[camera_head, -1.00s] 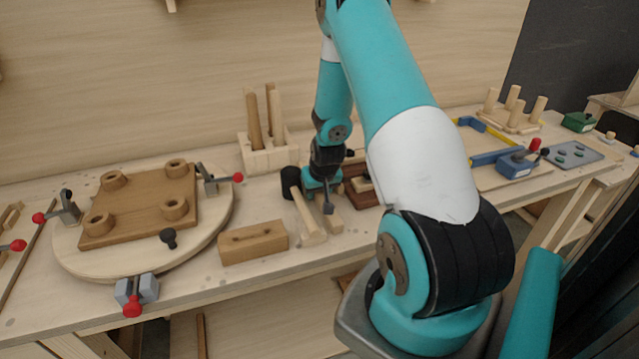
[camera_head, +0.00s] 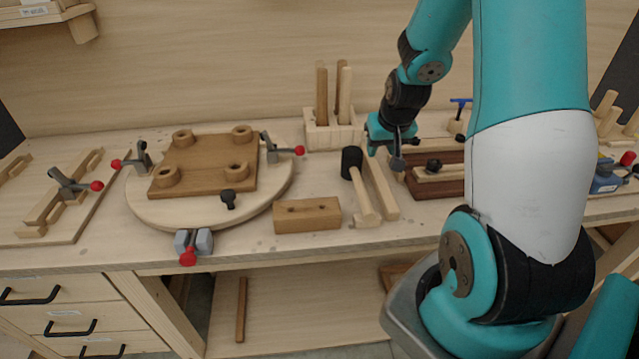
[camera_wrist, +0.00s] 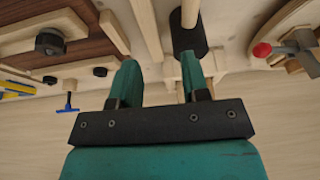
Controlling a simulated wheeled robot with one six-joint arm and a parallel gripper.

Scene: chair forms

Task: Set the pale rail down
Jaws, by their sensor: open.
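The pale rail (camera_head: 381,190) lies flat on the workbench, just right of the black-headed mallet (camera_head: 361,190) and roughly parallel to its handle. My gripper (camera_head: 383,153) is above the rail's far end, apart from it, as far as I can tell. In the wrist view my gripper (camera_wrist: 159,72) has its two green fingers spread with nothing between them. The rail (camera_wrist: 148,28) runs away from the gap between the fingers there, beside the mallet's dark head (camera_wrist: 190,37).
A dark brown board (camera_head: 425,185) with pale pieces lies close to the right. A block with upright dowels (camera_head: 330,135) stands behind. A brown wooden block (camera_head: 307,216) and a round turntable (camera_head: 270,200) with red-tipped clamps are to the left. The bench's front strip is clear.

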